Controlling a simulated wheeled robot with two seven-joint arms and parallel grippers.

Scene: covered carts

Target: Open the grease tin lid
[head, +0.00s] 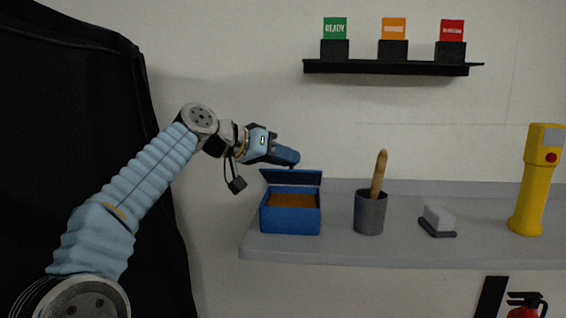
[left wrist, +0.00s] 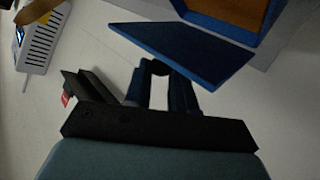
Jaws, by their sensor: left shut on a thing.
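The grease tin is a blue box (head: 290,222) near the left end of the grey shelf, with brown grease inside. Its blue lid (head: 292,177) stands raised at the back, and the tin's opening is exposed. My left gripper (head: 290,159) is just above the lid's top edge. In the left wrist view the lid (left wrist: 190,48) lies just beyond my left fingers (left wrist: 160,75), which are shut on a small dark part at the lid's edge. A corner of the open tin (left wrist: 245,10) shows there too. My right gripper is not in view.
On the grey shelf (head: 400,250), right of the tin, stand a grey cup (head: 370,213) with a wooden handle, a grey-white block on a dark base (head: 438,220) and a yellow device (head: 538,185). A black ledge (head: 390,68) with three coloured signs is above. A black drape hangs left.

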